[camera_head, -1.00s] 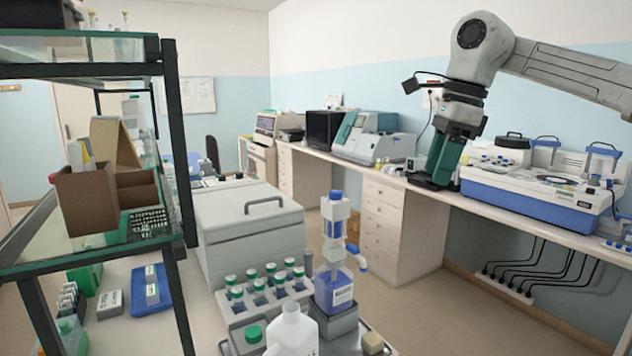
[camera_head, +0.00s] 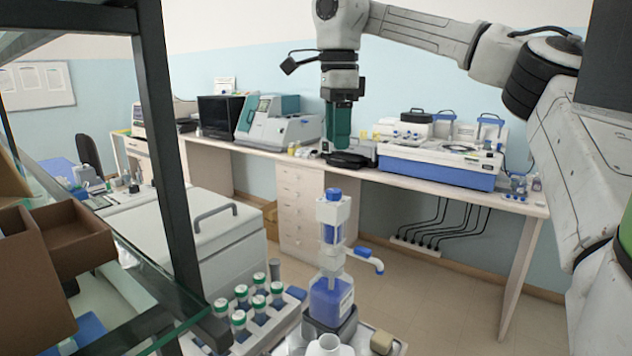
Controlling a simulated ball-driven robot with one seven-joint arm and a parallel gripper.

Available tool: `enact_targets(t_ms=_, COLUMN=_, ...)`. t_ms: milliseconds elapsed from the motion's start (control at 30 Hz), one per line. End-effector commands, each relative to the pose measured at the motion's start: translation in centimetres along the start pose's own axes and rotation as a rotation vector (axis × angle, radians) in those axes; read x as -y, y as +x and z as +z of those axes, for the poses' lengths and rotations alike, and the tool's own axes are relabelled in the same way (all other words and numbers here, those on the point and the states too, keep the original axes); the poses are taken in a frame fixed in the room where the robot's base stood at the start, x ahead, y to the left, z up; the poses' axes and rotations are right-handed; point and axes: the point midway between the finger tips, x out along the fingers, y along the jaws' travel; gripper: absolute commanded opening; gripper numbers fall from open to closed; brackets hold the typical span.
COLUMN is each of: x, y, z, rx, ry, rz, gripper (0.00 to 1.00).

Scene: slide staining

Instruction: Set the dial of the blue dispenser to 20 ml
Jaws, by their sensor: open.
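The blue dispenser (camera_head: 330,297) stands upright at the lower centre of the head view. It has a blue bottle with a label, a white pump column with a blue cap, and a spout with a blue end reaching right. Its dial and any volume marks are too small to read. My gripper (camera_head: 349,159) hangs pointing down, above and beyond the dispenser in the picture, well apart from it. Its dark jaws are open and hold nothing that I can see.
A rack of green-capped tubes (camera_head: 243,311) stands left of the dispenser, and a white bottle (camera_head: 327,346) stands in front. A glass-shelved rack (camera_head: 165,150) with dark posts fills the left side. A wall bench (camera_head: 400,178) carries a blue-and-white machine (camera_head: 440,165).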

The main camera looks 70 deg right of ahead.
Motion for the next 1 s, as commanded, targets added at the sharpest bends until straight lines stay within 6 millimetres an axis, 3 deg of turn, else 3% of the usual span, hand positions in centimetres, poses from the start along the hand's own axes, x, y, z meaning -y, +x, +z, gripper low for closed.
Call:
enact_targets(t_ms=600, x=-0.1, y=9.3, z=0.0, rx=0.001, ry=0.000, rz=0.003, gripper=0.57)
enact_targets(t_ms=1000, x=-0.1, y=10.5, z=0.1, rx=0.002, ry=-0.001, rz=0.000, gripper=0.57)
